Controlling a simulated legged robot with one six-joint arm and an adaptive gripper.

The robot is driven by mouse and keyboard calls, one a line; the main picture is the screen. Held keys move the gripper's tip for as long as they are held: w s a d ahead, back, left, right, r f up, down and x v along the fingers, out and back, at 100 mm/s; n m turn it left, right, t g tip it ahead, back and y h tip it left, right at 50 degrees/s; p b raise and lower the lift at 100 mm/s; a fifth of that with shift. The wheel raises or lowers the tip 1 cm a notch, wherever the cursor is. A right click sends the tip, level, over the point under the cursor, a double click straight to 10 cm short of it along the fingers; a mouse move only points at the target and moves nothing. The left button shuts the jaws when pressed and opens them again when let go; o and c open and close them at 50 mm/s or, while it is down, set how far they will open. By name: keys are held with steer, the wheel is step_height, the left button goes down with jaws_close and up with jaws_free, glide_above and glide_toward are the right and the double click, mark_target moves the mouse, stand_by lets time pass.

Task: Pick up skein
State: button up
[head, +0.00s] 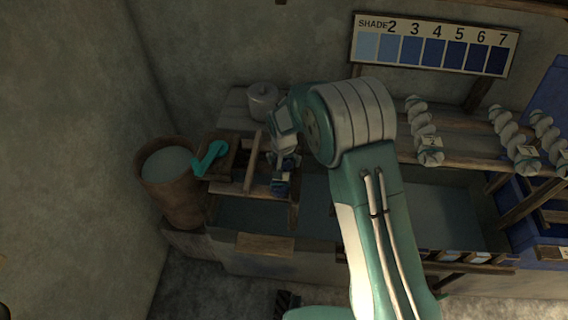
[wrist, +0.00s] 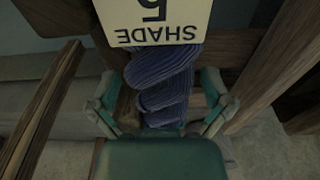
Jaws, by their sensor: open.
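A blue twisted skein (wrist: 160,85) hangs in the middle of the wrist view, with a cream tag (wrist: 155,22) reading "SHADE 5" upside down over one end. My gripper (wrist: 160,78) is open, with one finger on each side of the skein. I cannot tell whether either finger touches it. In the head view my gripper (head: 285,160) is at the wooden frame over the vat, and the blue skein (head: 281,185) shows just below it. My arm hides part of the area to the right.
A lidded pot (head: 262,102) stands behind. Pale skeins (head: 424,130) hang at right under a shade board (head: 434,45). Wooden bars (wrist: 42,110) flank the skein closely.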

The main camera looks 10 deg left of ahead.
steer(key=shift+a+f, duration=0.2)
steer(key=shift+f, duration=0.05)
steer(key=shift+d, duration=0.2)
steer(key=c, duration=1)
steer(key=shift+r, duration=0.1)
steer(key=shift+c, duration=0.2)
